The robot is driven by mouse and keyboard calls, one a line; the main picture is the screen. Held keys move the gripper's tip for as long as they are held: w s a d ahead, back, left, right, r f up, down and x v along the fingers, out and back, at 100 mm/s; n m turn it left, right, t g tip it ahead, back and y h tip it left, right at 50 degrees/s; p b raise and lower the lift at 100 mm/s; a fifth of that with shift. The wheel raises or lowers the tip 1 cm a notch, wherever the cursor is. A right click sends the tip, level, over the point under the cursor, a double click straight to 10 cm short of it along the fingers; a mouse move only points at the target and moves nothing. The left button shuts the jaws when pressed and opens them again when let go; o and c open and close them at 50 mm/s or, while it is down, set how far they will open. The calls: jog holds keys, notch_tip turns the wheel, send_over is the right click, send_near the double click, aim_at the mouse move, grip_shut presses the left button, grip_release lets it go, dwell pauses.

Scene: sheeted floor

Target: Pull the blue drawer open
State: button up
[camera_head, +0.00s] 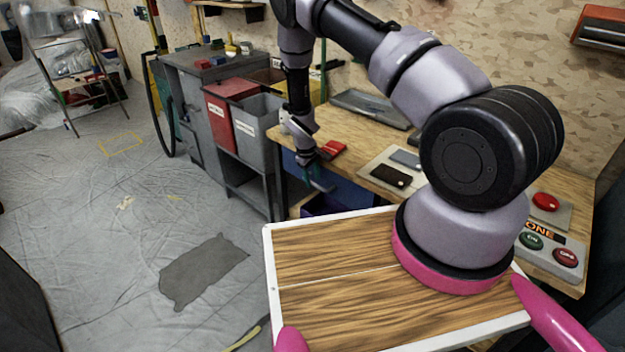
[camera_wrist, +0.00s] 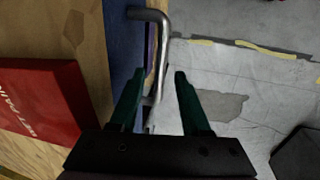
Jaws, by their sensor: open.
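The blue drawer (camera_head: 352,192) is under the front edge of the wooden workbench in the head view, partly hidden by my gripper (camera_head: 318,183). In the wrist view its blue front (camera_wrist: 122,48) is a narrow strip along the bench edge. A grey metal bar handle (camera_wrist: 162,50) stands out from it. My gripper (camera_wrist: 159,76) has two dark green fingers, open, one on each side of the handle's bar. The bar runs down between the fingers; I cannot tell whether either finger touches it.
A red block (camera_head: 333,147) lies on the workbench (camera_head: 345,122) just above the drawer; it is large at left in the wrist view (camera_wrist: 42,100). A grey cabinet with red (camera_head: 222,118) and grey bins (camera_head: 256,130) stands left. Sheeted floor (camera_head: 130,225) is mostly clear.

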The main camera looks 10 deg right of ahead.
jog(key=shift+f, duration=0.35)
grip_shut()
dwell(1.2)
